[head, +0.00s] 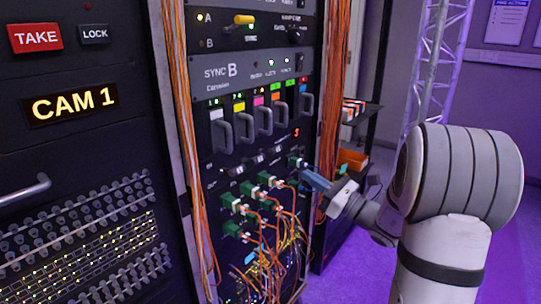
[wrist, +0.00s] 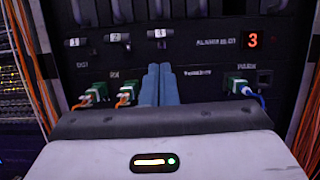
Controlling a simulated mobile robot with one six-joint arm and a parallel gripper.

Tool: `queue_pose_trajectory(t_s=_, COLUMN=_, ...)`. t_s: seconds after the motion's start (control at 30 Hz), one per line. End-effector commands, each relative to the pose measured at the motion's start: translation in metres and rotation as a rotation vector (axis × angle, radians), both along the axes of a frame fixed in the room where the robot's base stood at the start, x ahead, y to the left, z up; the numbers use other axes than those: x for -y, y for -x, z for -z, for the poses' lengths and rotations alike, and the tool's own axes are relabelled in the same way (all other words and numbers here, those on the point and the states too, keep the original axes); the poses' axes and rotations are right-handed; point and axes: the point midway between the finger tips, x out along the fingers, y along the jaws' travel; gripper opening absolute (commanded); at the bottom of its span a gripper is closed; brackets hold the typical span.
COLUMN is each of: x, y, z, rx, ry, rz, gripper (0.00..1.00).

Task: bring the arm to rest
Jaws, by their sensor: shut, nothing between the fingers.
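My gripper (head: 312,179) is in front of the lower part of the black equipment rack (head: 219,172), with its blue fingers pointing at the rack face. In the wrist view the fingers (wrist: 159,72) lie side by side, shut with nothing between them. They stand between a green plug with an orange cable (wrist: 129,94) on the left and a green plug with a blue cable (wrist: 239,86) on the right. I cannot tell how far the fingertips are from the panel.
Orange cables (head: 262,215) hang from several green plugs below left of my gripper. A red digit display (wrist: 253,40) reads 3. Grey handles (head: 264,121) stick out above. An orange bin (head: 352,160) is on a shelf behind. Purple floor (head: 350,278) is open at the lower right.

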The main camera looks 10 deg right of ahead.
Motion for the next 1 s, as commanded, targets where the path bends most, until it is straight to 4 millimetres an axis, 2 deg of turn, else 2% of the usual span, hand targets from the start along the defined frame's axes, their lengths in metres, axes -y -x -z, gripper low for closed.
queue_pose_trajectory(t_s=0.07, x=-0.017, y=0.007, z=-0.010, rx=-0.004, ry=0.051, rz=-0.041, gripper=0.00)
queue_pose_trajectory(t_s=0.17, x=-0.054, y=0.026, z=-0.024, rx=-0.011, ry=0.196, rz=-0.144, gripper=0.00)
queue_pose_trajectory(t_s=0.3, x=-0.114, y=0.078, z=-0.036, rx=0.008, ry=0.513, rz=-0.352, gripper=0.00)
queue_pose_trajectory(t_s=0.4, x=-0.141, y=0.120, z=-0.038, rx=0.054, ry=0.762, rz=-0.504, gripper=0.00)
queue_pose_trajectory(t_s=0.47, x=-0.149, y=0.145, z=-0.038, rx=0.096, ry=0.913, rz=-0.593, gripper=0.00)
queue_pose_trajectory(t_s=0.57, x=-0.151, y=0.183, z=-0.040, rx=0.187, ry=1.165, rz=-0.737, gripper=0.00)
queue_pose_trajectory(t_s=0.7, x=-0.135, y=0.225, z=-0.049, rx=0.358, ry=1.520, rz=-0.929, gripper=0.00)
queue_pose_trajectory(t_s=0.83, x=-0.109, y=0.249, z=-0.065, rx=0.549, ry=1.829, rz=-1.091, gripper=0.00)
queue_pose_trajectory(t_s=1.0, x=-0.079, y=0.258, z=-0.089, rx=0.773, ry=2.124, rz=-1.243, gripper=0.00)
